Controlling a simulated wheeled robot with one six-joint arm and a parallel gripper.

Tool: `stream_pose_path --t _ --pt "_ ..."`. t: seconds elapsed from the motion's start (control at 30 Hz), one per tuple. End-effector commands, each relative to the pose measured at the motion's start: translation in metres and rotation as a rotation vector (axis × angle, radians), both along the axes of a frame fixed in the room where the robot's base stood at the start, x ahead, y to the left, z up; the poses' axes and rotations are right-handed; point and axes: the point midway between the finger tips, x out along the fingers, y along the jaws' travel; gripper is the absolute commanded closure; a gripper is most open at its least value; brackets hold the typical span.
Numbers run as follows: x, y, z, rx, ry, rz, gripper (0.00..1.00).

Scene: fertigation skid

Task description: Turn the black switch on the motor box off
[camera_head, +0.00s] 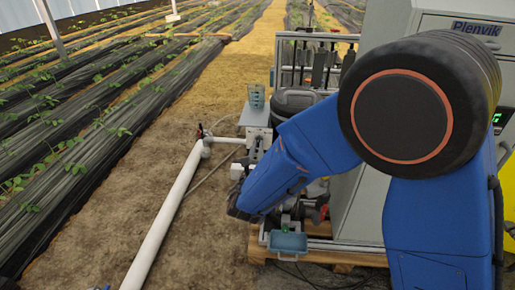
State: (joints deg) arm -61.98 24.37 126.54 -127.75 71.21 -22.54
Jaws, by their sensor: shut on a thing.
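My blue arm crosses the right half of the view and reaches down and left, to a dark wrist end low in front of the skid. My gripper's fingers cannot be made out; they are hidden behind the arm. I cannot pick out the black switch or say for sure which part is the motor box. A small pale grey box (258,139) with dark marks stands at the skid's left side, just above my forearm. Dark and red parts (314,213) show low behind the forearm, too small to name.
A tall grey cabinet (390,22) stands behind my arm. A clear cup (256,96) sits on a grey shelf. A white pipe (165,222) runs along the ground at left. A small blue tray (288,244) is low at the wooden pallet (345,257). Bare soil lies left.

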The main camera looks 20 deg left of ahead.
Motion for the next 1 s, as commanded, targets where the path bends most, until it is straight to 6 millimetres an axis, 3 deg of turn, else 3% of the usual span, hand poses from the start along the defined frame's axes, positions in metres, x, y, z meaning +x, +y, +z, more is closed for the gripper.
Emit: stream_pose_path --t 0.13,0.2,0.23,0.67,1.0 --pt "-0.001 0.000 -0.001 -0.002 0.001 0.001 1.00" --pt "-0.001 0.000 -0.001 -0.002 0.001 0.001 0.76" --pt "-0.001 0.000 -0.001 -0.002 0.001 0.001 0.72" --pt "-0.009 -0.002 -0.001 -0.002 0.001 0.001 0.72" --pt "-0.068 -0.015 0.000 -0.002 0.000 0.004 0.72"
